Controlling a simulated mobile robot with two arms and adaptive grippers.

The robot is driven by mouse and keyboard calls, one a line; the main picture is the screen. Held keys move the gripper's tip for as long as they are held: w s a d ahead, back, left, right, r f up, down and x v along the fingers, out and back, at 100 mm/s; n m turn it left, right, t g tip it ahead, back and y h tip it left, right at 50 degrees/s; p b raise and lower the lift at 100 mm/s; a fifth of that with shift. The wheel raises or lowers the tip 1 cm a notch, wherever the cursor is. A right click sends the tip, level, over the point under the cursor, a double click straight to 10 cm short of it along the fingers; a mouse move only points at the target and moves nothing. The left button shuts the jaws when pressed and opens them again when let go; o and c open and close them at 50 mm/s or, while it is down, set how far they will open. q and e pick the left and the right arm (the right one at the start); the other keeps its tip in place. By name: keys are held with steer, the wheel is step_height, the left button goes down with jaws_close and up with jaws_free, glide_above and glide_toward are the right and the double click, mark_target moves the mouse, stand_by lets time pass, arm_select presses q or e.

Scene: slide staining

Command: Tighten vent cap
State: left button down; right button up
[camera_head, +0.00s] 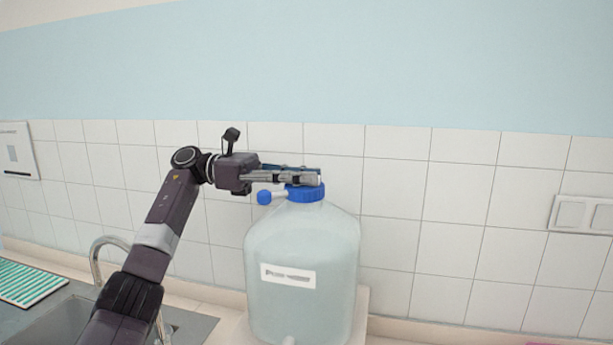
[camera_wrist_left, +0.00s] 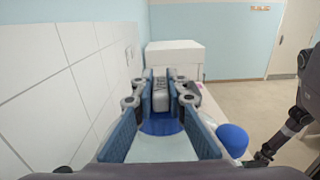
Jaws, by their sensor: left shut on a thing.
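A large translucent carboy (camera_head: 302,255) with a white label stands upright by the tiled wall. A wide blue screw cap (camera_head: 306,193) closes its neck, and a white side spout ends in a round blue knob (camera_head: 264,197). My left gripper (camera_head: 310,178) lies level, shut at the top of the blue cap. In the left wrist view its blue-padded fingers (camera_wrist_left: 160,97) close together just above the blue cap (camera_wrist_left: 160,127). The vent cap itself is mostly hidden between the fingers. The blue knob (camera_wrist_left: 232,139) shows beside the right finger.
A sink with a curved faucet (camera_head: 97,255) and a green striped mat (camera_head: 28,284) are at the left. The tiled wall (camera_wrist_left: 55,75) runs close beside the gripper. A white box (camera_wrist_left: 175,52) stands beyond it. A dark arm (camera_wrist_left: 295,120) shows at right.

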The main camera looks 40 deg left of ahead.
arm_select(q)
steer(key=c, duration=1.9)
jaws_free()
steer(key=shift+c, duration=0.2)
steer(key=shift+v, duration=3.75)
steer(key=shift+a, duration=0.1)
steer(key=shift+r, duration=0.1)
